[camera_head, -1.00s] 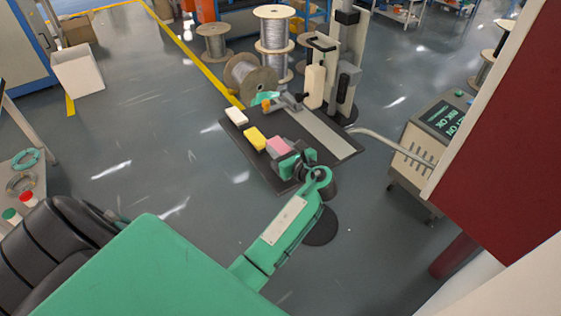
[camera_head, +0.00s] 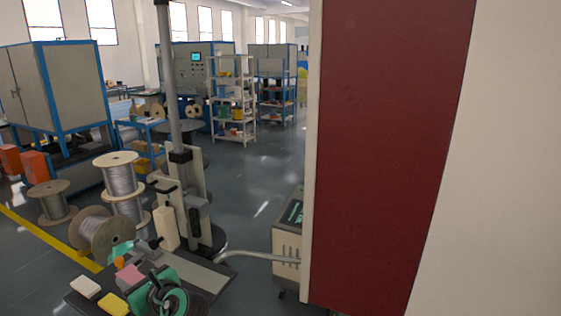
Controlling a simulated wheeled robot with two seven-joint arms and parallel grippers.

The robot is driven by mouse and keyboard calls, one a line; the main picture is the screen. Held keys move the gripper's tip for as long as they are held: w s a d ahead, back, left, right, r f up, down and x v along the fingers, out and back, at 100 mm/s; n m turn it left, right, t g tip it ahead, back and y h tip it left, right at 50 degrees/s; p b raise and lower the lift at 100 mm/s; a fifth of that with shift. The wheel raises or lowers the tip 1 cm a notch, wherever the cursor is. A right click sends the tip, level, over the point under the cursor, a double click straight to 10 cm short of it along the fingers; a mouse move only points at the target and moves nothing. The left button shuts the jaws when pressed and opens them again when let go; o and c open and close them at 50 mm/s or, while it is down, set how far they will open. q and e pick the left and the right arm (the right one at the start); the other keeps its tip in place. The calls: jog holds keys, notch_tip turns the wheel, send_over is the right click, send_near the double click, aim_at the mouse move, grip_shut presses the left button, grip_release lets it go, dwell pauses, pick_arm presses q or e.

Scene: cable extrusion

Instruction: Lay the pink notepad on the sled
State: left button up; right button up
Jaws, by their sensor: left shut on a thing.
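The pink notepad (camera_head: 130,275) shows at the bottom left, just beyond my left gripper (camera_head: 143,283). My left gripper is shut on it; the green wrist hides the fingertips and part of the pad. The pad appears raised above the dark tabletop (camera_head: 76,299). A yellow block (camera_head: 114,303) and a white block (camera_head: 85,286) lie on the tabletop to the left. A flat grey strip (camera_head: 200,277) runs along its right side; I cannot tell which part is the sled. My right gripper is out of view.
A post stand with a cream box (camera_head: 166,228) rises behind the tabletop. Wire spools (camera_head: 95,232) stand behind left. A grey cabinet (camera_head: 287,240) with a bent pipe (camera_head: 250,256) is at right. A large red panel (camera_head: 385,150) blocks the right side.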

pick_arm(q)
jog(key=s+d+f+m+t+h, duration=0.4)
jog(key=s+d+m+h, duration=0.2)
jog(key=s+d+h, duration=0.1)
jog(key=s+d+f+m+t+h, duration=0.4)
jog(key=s+d+m+h, duration=0.2)
jog(key=s+d+h, duration=0.1)
jog(key=shift+d, duration=0.8)
jog(key=shift+f, duration=0.1)
dwell(0.4)
jog(key=w+d+r+m+g+h, duration=0.45)
jog(key=d+r+m+h, duration=0.35)
jog(key=d+r+h, duration=0.55)
jog(key=w+d+f+m+g, duration=0.4)
jog(key=w+d+f, duration=0.1)
jog(key=f, duration=0.2)
jog(key=shift+w+d+f+m+h, duration=0.15)
jog(key=shift+d+f+m+h, duration=0.1)
jog(key=shift+m+h, duration=0.2)
dwell(0.7)
jog(key=shift+a+g, duration=0.1)
jog(key=shift+g, duration=0.15)
